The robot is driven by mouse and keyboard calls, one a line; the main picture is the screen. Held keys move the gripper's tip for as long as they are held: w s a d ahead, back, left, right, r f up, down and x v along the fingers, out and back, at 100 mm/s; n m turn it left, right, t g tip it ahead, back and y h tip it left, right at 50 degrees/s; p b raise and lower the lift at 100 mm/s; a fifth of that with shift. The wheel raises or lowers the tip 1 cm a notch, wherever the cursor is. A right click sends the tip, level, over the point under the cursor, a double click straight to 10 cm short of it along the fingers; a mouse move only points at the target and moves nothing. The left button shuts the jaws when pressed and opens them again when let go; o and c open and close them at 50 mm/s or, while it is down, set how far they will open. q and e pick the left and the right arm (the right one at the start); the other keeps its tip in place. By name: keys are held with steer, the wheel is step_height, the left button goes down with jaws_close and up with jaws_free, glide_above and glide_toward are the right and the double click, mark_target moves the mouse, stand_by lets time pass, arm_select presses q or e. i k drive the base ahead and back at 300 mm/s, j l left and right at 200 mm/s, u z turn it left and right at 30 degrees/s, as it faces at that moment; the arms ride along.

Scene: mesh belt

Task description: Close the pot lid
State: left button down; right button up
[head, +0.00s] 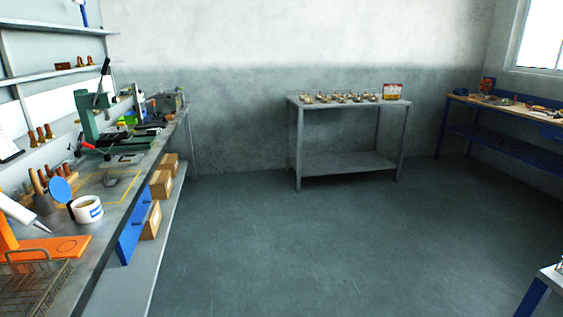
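A small white round pot (88,210) with a blue label stands on the long workbench at the left, close to the bench's front edge. Its top is open and the inside shows. A round blue lid (60,190) stands steeply tilted at the pot's left side, its flat face visible. A dark part shows between lid and pot; I cannot tell if it is a hinge. Neither of my grippers shows in the head view.
Near the pot are a white nozzle tube (22,214), an orange board (48,250), a wire basket (35,285) and wooden-handled tools (40,185). A green press (90,118) stands farther back. The floor (290,245) is clear. A grey table (345,102) stands at the back.

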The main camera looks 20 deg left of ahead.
mark_target(59, 189)
steer(key=i+u, duration=0.25)
steer(key=u, duration=0.2)
steer(key=i+l+u, duration=0.1)
steer(key=i+u, duration=0.2)
steer(key=u, duration=0.15)
steer(key=i+l+u, duration=0.15)
steer(key=u, duration=0.3)
steer(key=i+l+u, duration=0.25)
steer(key=u, duration=0.2)
steer(key=i+l+u, duration=0.15)
steer(key=l+u, duration=0.3)
steer(key=j, duration=0.1)
